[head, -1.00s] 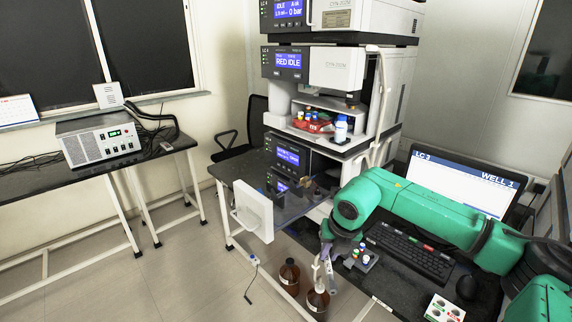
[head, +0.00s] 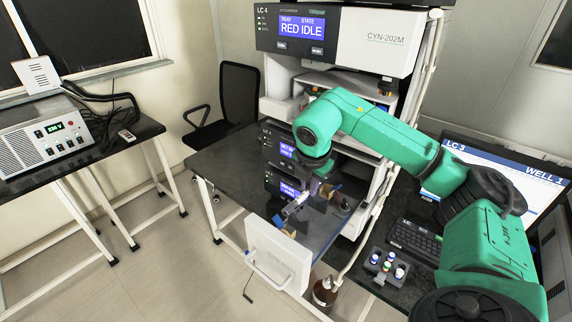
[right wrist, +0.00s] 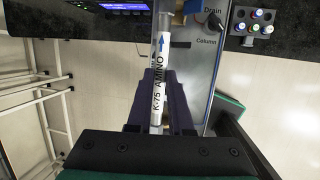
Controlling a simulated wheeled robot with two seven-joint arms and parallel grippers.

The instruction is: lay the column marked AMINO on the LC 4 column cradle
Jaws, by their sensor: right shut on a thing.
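The AMINO column (right wrist: 158,88) is a white tube with a blue arrow and the text K-75 AMINO. My right gripper (head: 303,197) is shut on it; in the right wrist view the dark fingers stand on both sides of it. In the head view the column (head: 293,207) shows as a small pale rod, held tilted near the lowered front door (head: 276,254) of the LC 4 stack. A grey panel marked Drain and Column (right wrist: 203,62) lies beside the column in the right wrist view. I cannot make out the cradle itself. My left gripper is not in view.
The LC 4 stack (head: 372,45) stands behind my right arm. A rack of capped vials (head: 385,268) sits at the right, near the keyboard (head: 415,240) and monitor (head: 520,185). A brown bottle (head: 325,291) stands below. The dark bench left of the gripper (head: 222,155) is clear.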

